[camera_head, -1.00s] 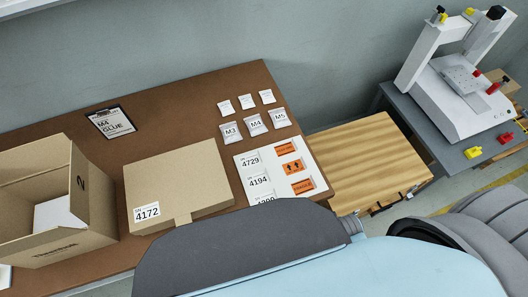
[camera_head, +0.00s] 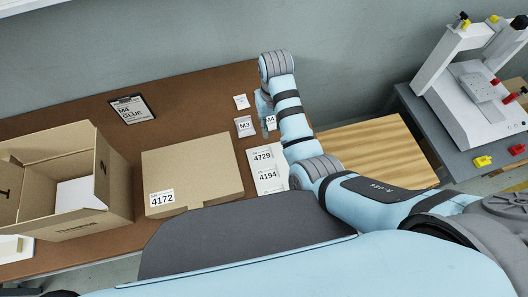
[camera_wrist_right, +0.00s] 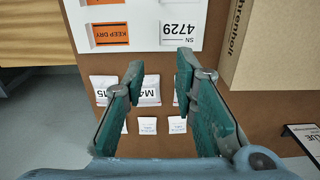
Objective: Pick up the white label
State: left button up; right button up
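A white sheet (camera_head: 256,178) lies on the brown table, with white labels reading 4729 (camera_head: 262,156) and 4194 (camera_head: 267,175) visible. In the right wrist view the 4729 label (camera_wrist_right: 180,33) and an orange KEEP DRY label (camera_wrist_right: 110,33) appear upside down at the top. My arm hides the rest of the sheet in the head view. Another white label, 4172 (camera_head: 162,198), is on the closed cardboard box (camera_head: 195,165). My right gripper (camera_wrist_right: 158,76) is open and empty, its fingers spread above the M4 packet (camera_wrist_right: 149,92), beyond the sheet. My left gripper is not in view.
Small white packets, including M3 (camera_head: 245,127), lie beyond the sheet. An open cardboard box (camera_head: 100,215) stands at the left, and a clipboard (camera_head: 132,109) lies behind it. A wooden surface (camera_head: 375,152) and a white gantry machine (camera_head: 465,90) are at the right.

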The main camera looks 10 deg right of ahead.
aim_at(271, 150)
jog(key=f+b, duration=0.1)
jog(key=f, duration=0.3)
jog(key=f+b, duration=0.2)
jog(key=f, duration=0.2)
jog(key=f+b, duration=0.1)
jog(key=f, duration=0.4)
jog(key=shift+w+f, duration=0.1)
jog(key=shift+w, duration=0.15)
grip_shut()
